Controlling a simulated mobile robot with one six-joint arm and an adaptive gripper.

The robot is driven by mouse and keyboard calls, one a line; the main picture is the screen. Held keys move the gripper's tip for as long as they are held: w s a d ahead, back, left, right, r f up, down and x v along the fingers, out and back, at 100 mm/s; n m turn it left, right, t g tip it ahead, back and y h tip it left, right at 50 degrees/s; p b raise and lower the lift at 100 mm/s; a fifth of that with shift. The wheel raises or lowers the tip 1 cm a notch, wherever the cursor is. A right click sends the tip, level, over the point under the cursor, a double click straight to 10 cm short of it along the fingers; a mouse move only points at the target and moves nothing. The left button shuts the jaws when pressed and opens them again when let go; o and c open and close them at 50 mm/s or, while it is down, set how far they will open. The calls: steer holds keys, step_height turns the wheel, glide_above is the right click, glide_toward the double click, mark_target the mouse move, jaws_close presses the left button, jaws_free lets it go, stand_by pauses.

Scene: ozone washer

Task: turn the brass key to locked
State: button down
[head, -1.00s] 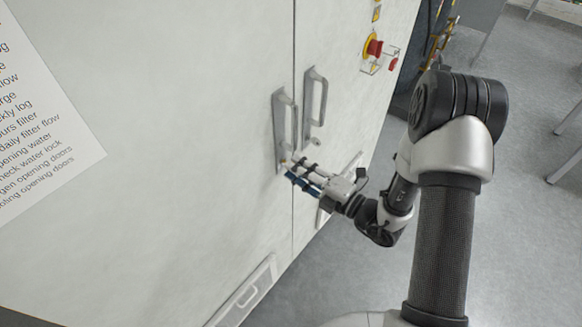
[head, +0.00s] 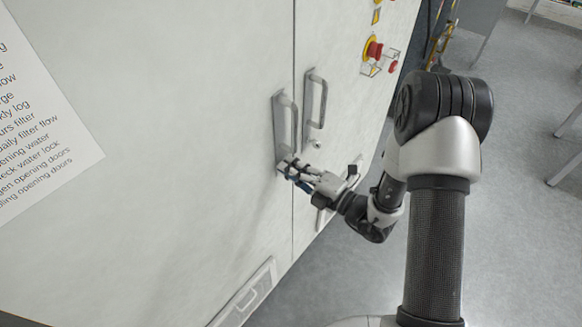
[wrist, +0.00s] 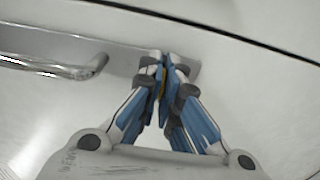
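The brass key shows as a small yellow sliver in the wrist view (wrist: 161,78), between my fingertips at the end of the left door's handle plate (wrist: 130,58). My gripper (head: 284,166) is at the lower end of that plate in the head view. In the wrist view, its blue and grey fingers (wrist: 163,66) come together around the key and look shut on it. The fingers hide most of the key, so its exact angle cannot be told. In the head view I cannot make out the key.
The left handle (head: 286,122) and right handle (head: 316,98) stand out from the white doors just above my gripper. A round lock (head: 317,145) sits below the right handle. A red emergency button (head: 374,50) is farther right. Open floor lies to the right.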

steer(key=shift+n, duration=0.4)
steer(key=n, duration=0.3)
steer(key=shift+n, duration=0.4)
steer(key=n+b, duration=0.1)
steer(key=n, duration=0.4)
steer(key=n+b, duration=0.2)
steer(key=n, duration=0.2)
steer(key=shift+f, duration=0.1)
steer(key=n+b, duration=0.2)
steer(key=n, duration=0.2)
steer(key=shift+n, duration=0.3)
steer(key=c, duration=1.8)
jaws_free()
